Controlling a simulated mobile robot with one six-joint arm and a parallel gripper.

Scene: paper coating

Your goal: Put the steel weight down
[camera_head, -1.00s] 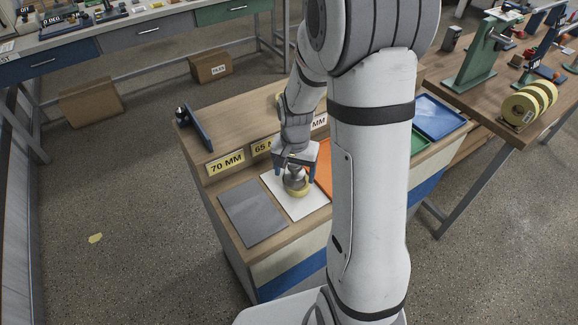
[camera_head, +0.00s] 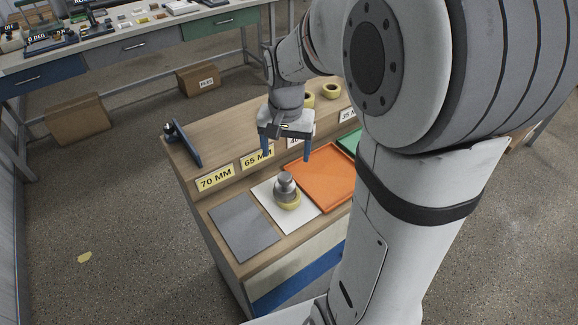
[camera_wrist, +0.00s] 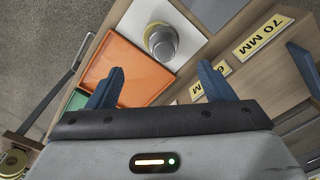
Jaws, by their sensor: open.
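The steel weight (camera_head: 285,183) stands upright on top of a yellow ring (camera_head: 287,200), which lies on a white sheet (camera_head: 264,196) on the bench. In the wrist view the steel weight (camera_wrist: 163,43) shows from above, with only an edge of the yellow ring visible. My gripper (camera_head: 286,158) is open and empty, raised above and behind the weight, clear of it. In the wrist view my gripper's blue fingers (camera_wrist: 161,85) are spread apart with nothing between them.
A grey sheet (camera_head: 243,228) lies left of the white one and an orange tray (camera_head: 318,180) lies right. Yellow labels (camera_head: 215,178) stand along the raised shelf behind. Yellow rings (camera_head: 331,90) sit farther back. A dark upright stand (camera_head: 184,144) is at the bench's back left.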

